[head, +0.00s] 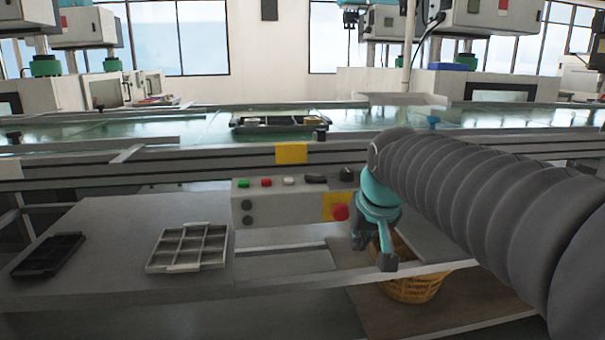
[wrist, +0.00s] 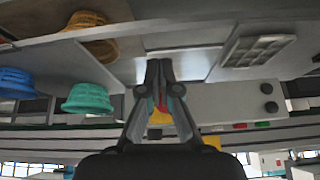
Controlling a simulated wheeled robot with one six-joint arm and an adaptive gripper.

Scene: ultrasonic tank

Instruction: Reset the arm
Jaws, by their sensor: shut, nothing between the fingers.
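My arm with a grey ribbed sleeve comes in from the right in the head view. My gripper (head: 380,255), with a teal wrist joint, hangs in front of the control box, beside its red button and above an orange basket (head: 412,288). In the wrist view the fingers of my gripper (wrist: 159,65) are together, with nothing held between them. The wrist view looks upside down. Part of the yellow and red on the control box shows behind the fingers there.
A grey compartment tray (head: 188,248) and a black tray (head: 48,255) lie on the left shelf. The control box (head: 285,201) has several buttons. Behind it, a tray with parts (head: 280,122) sits on the green conveyor. Blue (wrist: 15,83) and teal baskets (wrist: 87,98) show in the wrist view.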

